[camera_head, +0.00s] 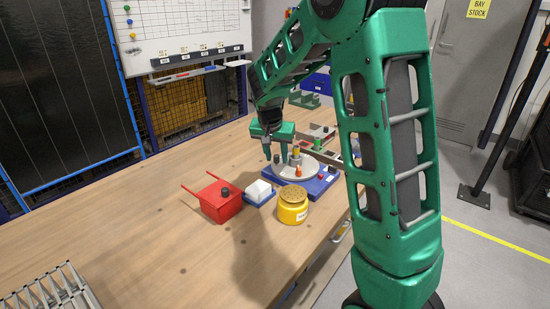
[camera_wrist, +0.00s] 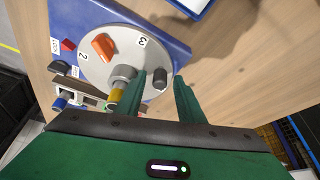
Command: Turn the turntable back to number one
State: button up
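The turntable (camera_head: 312,171) is a light grey disc on a blue base (camera_head: 322,189). In the wrist view the disc (camera_wrist: 96,70) shows the numbers 2 and 3; I see no number one. An orange piece (camera_wrist: 103,46) and a dark grey peg (camera_wrist: 160,78) stand near its edge, with a grey and yellow post at the centre (camera_wrist: 123,73). My gripper (camera_wrist: 160,73) is open over the disc. Its fingertips lie on either side of the peg in the picture, with gaps showing. I cannot tell how far down they reach. A small red piece (camera_wrist: 68,45) sits on the base beside number 2.
A red bin (camera_head: 216,202), a blue tray with a white block (camera_head: 260,190) and a yellow jar (camera_head: 293,208) stand left and in front of the turntable. Several fixtures (camera_head: 325,135) stand behind it. The wooden table (camera_head: 110,220) is largely clear at left.

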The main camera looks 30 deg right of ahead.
jog(key=shift+d+f, duration=0.1)
jog(key=shift+f, duration=0.2)
grip_shut()
jog(key=shift+w+d+m, duration=0.15)
jog(key=shift+d+m, duration=0.05)
jog(key=shift+m, duration=0.1)
